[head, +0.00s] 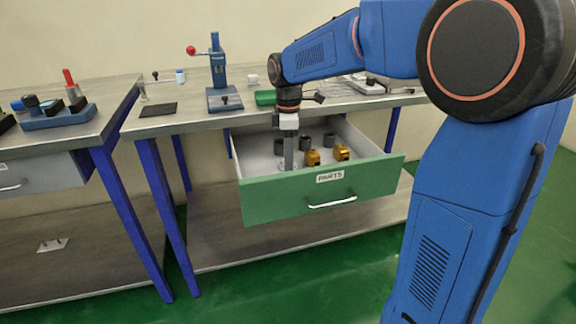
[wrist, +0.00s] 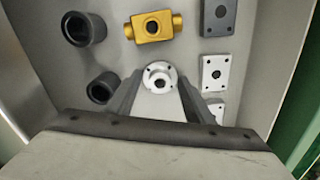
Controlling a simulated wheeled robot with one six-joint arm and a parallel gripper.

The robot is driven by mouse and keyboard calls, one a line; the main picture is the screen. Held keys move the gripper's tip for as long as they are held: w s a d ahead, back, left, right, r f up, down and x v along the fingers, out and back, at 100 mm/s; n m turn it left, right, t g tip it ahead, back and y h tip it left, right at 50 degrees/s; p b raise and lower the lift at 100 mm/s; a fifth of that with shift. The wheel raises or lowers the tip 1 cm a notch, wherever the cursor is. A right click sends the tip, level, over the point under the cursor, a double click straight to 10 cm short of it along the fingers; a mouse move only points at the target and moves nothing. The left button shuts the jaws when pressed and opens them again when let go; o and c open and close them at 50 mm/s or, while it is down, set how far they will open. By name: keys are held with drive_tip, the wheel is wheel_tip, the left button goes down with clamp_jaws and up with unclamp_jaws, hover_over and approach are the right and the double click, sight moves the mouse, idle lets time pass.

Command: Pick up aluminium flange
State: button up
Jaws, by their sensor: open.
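The aluminium flange (wrist: 160,68) is a pale round part with a raised hub, a dark centre bore and small bolt holes. In the wrist view it lies on the drawer floor between the fingertips of my gripper (wrist: 160,82). The fingers are open, one on each side of it. I cannot tell whether either finger touches it. In the head view my gripper (head: 289,164) points straight down into the open green drawer (head: 262,203), and the flange is mostly hidden at its tips.
Beyond the flange lies a brass fitting (wrist: 153,26). Two dark cylinders (wrist: 102,88) stand at left. A dark plate (wrist: 218,16) and pale plates (wrist: 214,73) lie at right. The drawer walls surround them. The workbench top (head: 195,118) overhangs the drawer's back and carries a blue toggle press (head: 218,72).

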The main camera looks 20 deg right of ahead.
drive_tip(key=c, duration=1.1)
drive_tip(key=shift+c, duration=0.2)
